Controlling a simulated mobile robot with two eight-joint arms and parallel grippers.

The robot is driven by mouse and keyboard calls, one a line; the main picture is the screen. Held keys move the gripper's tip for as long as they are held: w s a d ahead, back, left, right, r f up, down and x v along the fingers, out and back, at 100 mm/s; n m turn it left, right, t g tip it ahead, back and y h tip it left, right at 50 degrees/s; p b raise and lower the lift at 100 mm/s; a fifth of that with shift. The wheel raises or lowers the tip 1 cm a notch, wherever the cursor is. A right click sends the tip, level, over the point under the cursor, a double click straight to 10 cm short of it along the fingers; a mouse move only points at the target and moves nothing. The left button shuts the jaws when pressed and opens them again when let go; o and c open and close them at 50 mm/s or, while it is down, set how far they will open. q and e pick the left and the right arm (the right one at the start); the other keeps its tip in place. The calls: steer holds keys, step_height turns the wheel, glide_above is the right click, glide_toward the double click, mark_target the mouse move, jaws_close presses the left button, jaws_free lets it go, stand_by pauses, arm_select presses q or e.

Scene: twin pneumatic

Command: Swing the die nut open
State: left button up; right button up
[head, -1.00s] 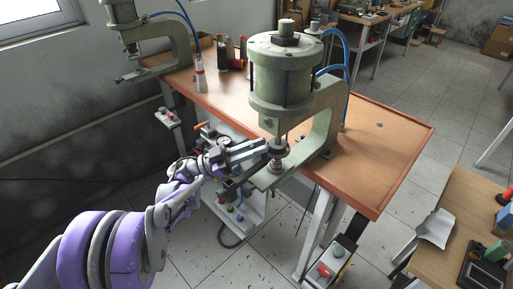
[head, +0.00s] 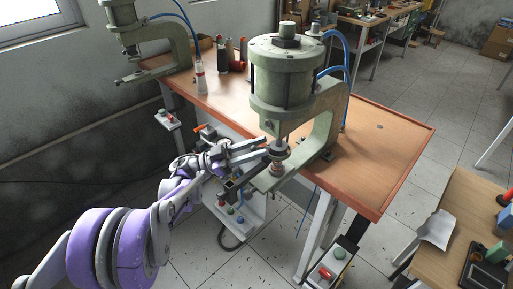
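The green pneumatic press (head: 285,75) stands on the near edge of the wooden bench. Under its ram is a small dark round part (head: 278,148), which looks like the die nut, above a pale, reddish-banded lower die (head: 277,167) on the press's lower arm. My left gripper (head: 266,148) reaches in from the left at the nut's height. Its two fingers look spread apart, with their tips beside the nut's left side. I cannot tell whether they touch it. My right gripper is not in view.
A second green press (head: 158,55) stands at the bench's far left end. Bottles (head: 199,80) stand between the presses. The wooden bench (head: 385,150) is clear on the right. Button boxes (head: 232,210) sit below the bench, and another table stands at the lower right.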

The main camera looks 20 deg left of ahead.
arm_select(q)
steer(key=v, duration=1.1)
steer(key=shift+b, duration=0.45)
steer(key=shift+d, duration=0.1)
steer(key=w+r+n+t+y+p, duration=0.2)
steer(key=w+r+n+t+y, duration=0.2)
steer(key=r+n+t+y, duration=0.25)
steer(key=w+r+n+t+y+p, duration=0.2)
steer(key=w+r+n+t+y, duration=0.1)
steer(key=r+n+t+y, duration=0.4)
steer(key=s+d+f+n+g+y+p, duration=0.1)
steer(key=s+d+f+g+y+p, duration=0.1)
steer(key=s+f+g, duration=0.6)
steer(key=s+d+f+n+g+y+p, duration=0.1)
steer(key=s+d+f+g+y+p, duration=0.2)
steer(key=s+f, duration=1)
steer(key=s+d+g+y, duration=0.2)
steer(key=s+d+g, duration=0.2)
steer(key=s, duration=0.3)
steer(key=shift+g, duration=0.35)
